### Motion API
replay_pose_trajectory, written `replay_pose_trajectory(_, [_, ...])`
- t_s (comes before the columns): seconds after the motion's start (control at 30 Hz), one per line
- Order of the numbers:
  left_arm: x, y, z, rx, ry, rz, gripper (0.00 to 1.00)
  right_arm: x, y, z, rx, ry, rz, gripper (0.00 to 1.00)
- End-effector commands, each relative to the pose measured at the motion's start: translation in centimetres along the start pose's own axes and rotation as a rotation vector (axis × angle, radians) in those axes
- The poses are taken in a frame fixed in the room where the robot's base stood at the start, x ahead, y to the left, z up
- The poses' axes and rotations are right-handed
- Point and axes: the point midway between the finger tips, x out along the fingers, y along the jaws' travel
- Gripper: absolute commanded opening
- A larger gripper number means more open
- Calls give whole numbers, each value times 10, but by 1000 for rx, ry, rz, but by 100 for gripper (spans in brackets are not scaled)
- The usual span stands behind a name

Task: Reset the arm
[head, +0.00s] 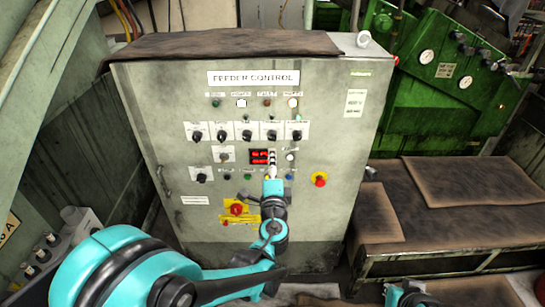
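My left arm comes in from the lower left and reaches up in front of the grey feeder control cabinet (335,110). Its end, with my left gripper (272,170), is in front of the lower middle of the panel, just below the red display (260,156). The fingers are small and seen from behind, so I cannot tell whether they are open or touch the panel. Of my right arm only a small teal and black part shows at the bottom edge, right of centre; its gripper is out of view.
A red knob on a yellow plate (237,209) is left of my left wrist. A red emergency button (320,180) is to its right. A low bench with brown mats (465,190) stands at right, before a green machine (440,85). A sloped grey frame (40,70) is at left.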

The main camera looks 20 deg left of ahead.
Motion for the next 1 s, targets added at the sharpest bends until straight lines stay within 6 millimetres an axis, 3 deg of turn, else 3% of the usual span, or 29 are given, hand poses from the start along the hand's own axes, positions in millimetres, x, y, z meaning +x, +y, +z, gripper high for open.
replay_pose_trajectory(0.47, [-2,0,1,-3,-1,1,49,0,0,0,0,0,0,0])
replay_pose_trajectory(0.57, [-5,-1,10,-45,-23,24,49,0,0,0,0,0,0,0])
replay_pose_trajectory(0.67, [-15,0,34,-164,-84,91,49,0,0,0,0,0,0,0])
replay_pose_trajectory(0.83, [-59,19,87,-497,-250,295,49,0,0,0,0,0,0,0])
replay_pose_trajectory(1.0, [-129,54,108,-842,-402,541,49,0,0,0,0,0,0,0])
